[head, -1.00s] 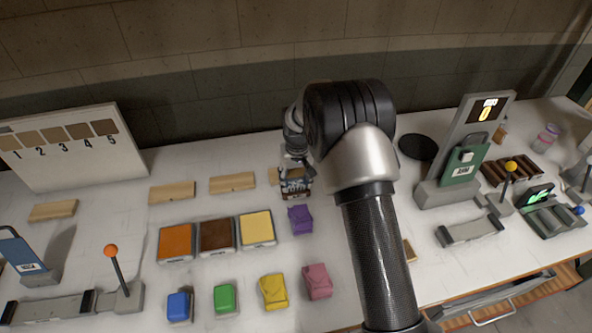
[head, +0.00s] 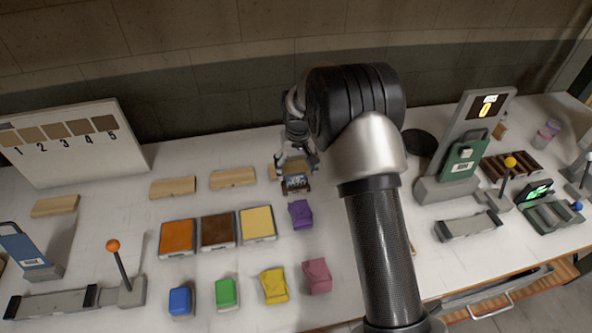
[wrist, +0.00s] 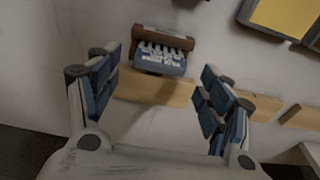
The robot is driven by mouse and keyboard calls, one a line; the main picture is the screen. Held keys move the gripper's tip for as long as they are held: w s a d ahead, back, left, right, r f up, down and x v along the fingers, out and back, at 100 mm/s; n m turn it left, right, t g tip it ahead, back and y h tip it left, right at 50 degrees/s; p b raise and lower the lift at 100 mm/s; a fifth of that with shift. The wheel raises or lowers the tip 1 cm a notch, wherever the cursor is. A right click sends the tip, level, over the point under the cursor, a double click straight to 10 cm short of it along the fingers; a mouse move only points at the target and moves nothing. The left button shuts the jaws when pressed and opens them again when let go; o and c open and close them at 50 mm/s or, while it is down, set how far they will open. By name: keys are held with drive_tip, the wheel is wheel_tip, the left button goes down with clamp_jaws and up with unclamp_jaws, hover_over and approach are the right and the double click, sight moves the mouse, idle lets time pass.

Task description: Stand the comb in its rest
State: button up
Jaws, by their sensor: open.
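A small comb-like piece with a brown back and a row of pale teeth over a blue-grey face (wrist: 163,48) is just ahead of my gripper in the wrist view. I take it for the comb; it also shows in the head view (head: 296,184). My gripper (wrist: 160,62) is open, with one blue-padded finger on each side and a gap between each finger and the piece. In the head view my gripper (head: 293,163) is just behind it. A pale wooden bar (wrist: 150,88) lies close behind the piece. I cannot tell whether they touch, or which thing is the rest.
Orange, brown and yellow tiles (head: 257,224) lie to the left. A purple block (head: 301,214) is close in front. Several coloured blocks line the front. More wooden bars (head: 232,178) lie left along the back; the display stand (head: 465,150) is at right.

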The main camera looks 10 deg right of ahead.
drive_tip(key=s+r+p, duration=0.1)
drive_tip(key=s+r, duration=0.2)
drive_tip(key=r, duration=0.5)
drive_tip(key=s+r, duration=0.3)
drive_tip(key=r, duration=0.6)
drive_tip(key=s+r+t, duration=0.2)
drive_tip(key=s+r, duration=0.6)
drive_tip(key=s, duration=0.3)
drive_tip(key=s+t, duration=0.1)
drive_tip(key=s, duration=2)
drive_tip(key=shift+s, duration=0.25)
